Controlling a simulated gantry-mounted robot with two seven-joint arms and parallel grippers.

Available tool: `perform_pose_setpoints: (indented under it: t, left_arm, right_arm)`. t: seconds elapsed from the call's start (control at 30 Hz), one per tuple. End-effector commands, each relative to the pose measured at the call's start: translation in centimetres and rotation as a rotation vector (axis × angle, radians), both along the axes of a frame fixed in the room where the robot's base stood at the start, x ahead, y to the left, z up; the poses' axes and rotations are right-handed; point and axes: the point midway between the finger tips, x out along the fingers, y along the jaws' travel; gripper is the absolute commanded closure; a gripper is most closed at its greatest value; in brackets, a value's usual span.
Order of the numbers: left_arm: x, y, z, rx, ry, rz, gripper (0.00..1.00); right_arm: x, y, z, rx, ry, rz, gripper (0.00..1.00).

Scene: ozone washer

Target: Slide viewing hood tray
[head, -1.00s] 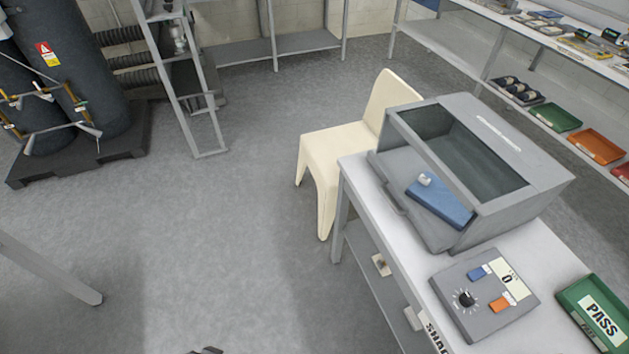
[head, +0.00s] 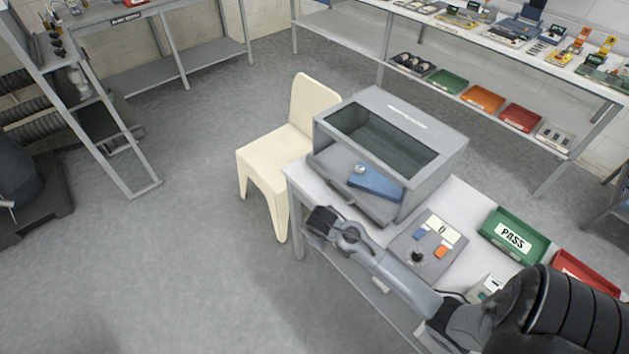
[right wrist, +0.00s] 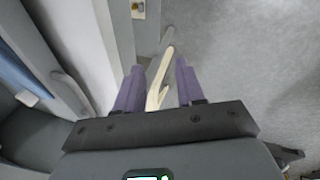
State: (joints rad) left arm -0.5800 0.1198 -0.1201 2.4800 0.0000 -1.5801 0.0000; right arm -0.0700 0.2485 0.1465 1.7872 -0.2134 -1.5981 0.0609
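The grey viewing hood (head: 425,135) with a dark window stands on the white table. Its grey tray (head: 338,168) shows at the open front, with a blue block (head: 376,183) bearing a small pale knob on it. My right gripper (head: 312,222) is in front of the tray, near the table's left edge. In the right wrist view my right gripper (right wrist: 160,82) is open, with two purple fingers apart and nothing held between them. The tray's bar handle (right wrist: 72,92) lies to the left of the fingers, apart from them. My left gripper is not in view.
A cream chair (head: 285,150) stands close behind the table's left end. A green PASS tray (head: 514,237) and a red tray (head: 585,275) lie farther right.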

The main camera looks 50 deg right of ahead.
Motion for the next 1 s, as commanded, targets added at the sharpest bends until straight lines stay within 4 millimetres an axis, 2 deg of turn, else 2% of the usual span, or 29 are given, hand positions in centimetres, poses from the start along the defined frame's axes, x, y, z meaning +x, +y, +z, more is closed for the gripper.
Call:
perform_pose_setpoints:
  t: [0.03,0.2,0.3,0.47,0.57,0.67,1.0]
  left_arm:
    - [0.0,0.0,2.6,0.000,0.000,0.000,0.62]
    - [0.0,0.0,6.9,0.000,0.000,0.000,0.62]
    - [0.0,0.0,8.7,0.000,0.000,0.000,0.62]
    - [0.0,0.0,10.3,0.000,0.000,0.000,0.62]
    - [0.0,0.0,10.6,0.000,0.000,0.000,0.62]
    - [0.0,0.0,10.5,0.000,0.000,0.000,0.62]
    - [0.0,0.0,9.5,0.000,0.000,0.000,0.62]
  right_arm:
    - [1.5,-2.3,2.7,-0.008,0.010,-0.033,0.62]
    - [4.9,-9.1,7.3,0.008,0.056,-0.142,0.62]
    - [6.1,-11.8,9.5,0.039,0.076,-0.194,0.62]
    - [7.2,-14.1,11.5,0.085,0.094,-0.242,0.62]
    - [7.5,-14.7,11.9,0.101,0.100,-0.254,0.62]
    - [7.6,-15.0,11.4,0.107,0.104,-0.258,0.62]
    - [7.3,-16.0,6.5,0.106,0.105,-0.262,0.62]
